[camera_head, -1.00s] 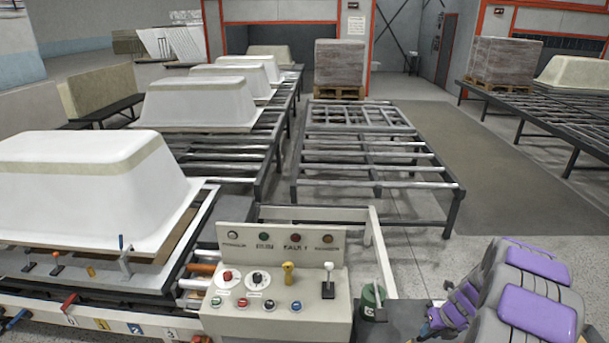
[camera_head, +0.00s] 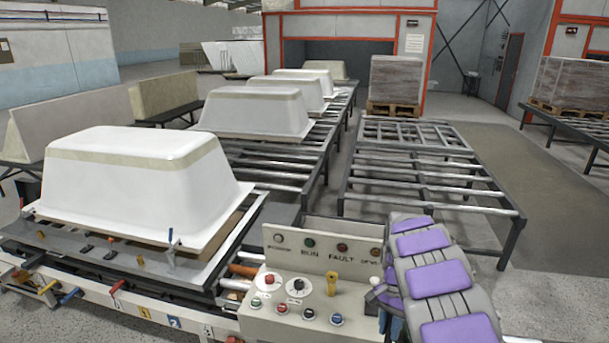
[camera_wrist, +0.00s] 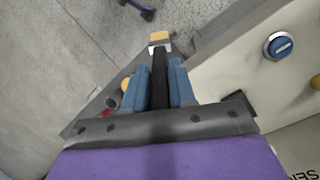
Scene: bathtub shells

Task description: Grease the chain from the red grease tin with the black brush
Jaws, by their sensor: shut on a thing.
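In the wrist view, my gripper (camera_wrist: 160,88) has its two blue fingers closed on either side of the black brush (camera_wrist: 160,68). The brush points away from me, with a pale and yellowish block at its far end. My gripper is beside the control panel's pale casing. A small grey cylinder with a bit of red (camera_wrist: 112,101) lies left of the fingers; I cannot tell whether it is the grease tin. In the head view, my arm covers the panel's right end. I cannot make out the brush, the red tin or the chain there.
The control panel (camera_head: 287,310) carries buttons and a yellow knob (camera_head: 331,284). A white tub shell (camera_head: 140,178) sits on the near conveyor at left. More shells line the conveyor behind. An empty roller frame (camera_head: 425,172) stands beyond the panel. Open floor lies to the right.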

